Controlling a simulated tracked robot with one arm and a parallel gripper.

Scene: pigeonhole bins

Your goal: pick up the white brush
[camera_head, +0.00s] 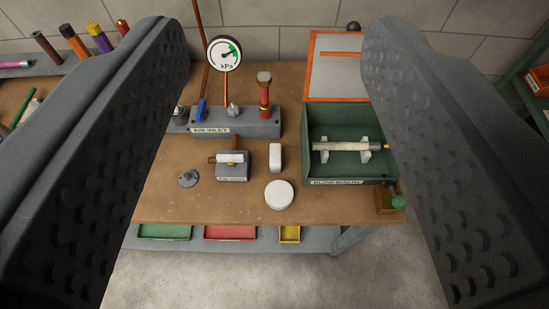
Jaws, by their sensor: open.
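My gripper (275,130) is open, its two dark grey fingers framing the view left and right, with nothing between them up close. I cannot make out a clear white brush. Several white things are on the brown workbench: a round white disc (279,195), a small upright white block (275,157) behind it, and a white piece (230,157) on a small grey block. A whitish rod (345,146) with a brass-coloured tip rests across two supports in the green box. My fingers are apart from all of these.
The green box (345,181) has its lid (336,75) raised. A grey manifold (255,124) bears a kPa gauge (225,54), a blue lever and a red cylinder. A flat grey disc (188,178) lies left. Coloured trays (230,233) sit below. The bench's front left is clear.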

